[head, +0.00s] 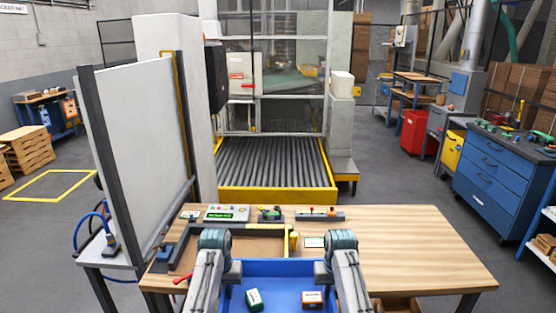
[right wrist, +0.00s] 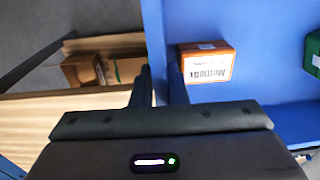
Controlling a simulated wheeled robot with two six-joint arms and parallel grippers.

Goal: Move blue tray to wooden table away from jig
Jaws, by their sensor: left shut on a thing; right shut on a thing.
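The blue tray (head: 279,267) is at the front edge of the wooden table (head: 410,245), just in front of the jig (head: 262,230), a dark frame with yellow parts. A green box (head: 254,299) and an orange box (head: 312,299) with a white label lie in it. My left gripper (head: 234,271) is shut on the tray's left side. My right gripper (head: 322,271) is shut on its right side. The right wrist view shows the tray wall (right wrist: 154,25) between the right fingers (right wrist: 160,88). I cannot tell whether the tray touches the table.
Small devices (head: 228,213) line the table's back edge. A white panel (head: 135,150) stands at the left, and a roller conveyor (head: 275,165) lies behind. The table's right half is clear. Cardboard boxes (right wrist: 105,69) sit low beside the tray.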

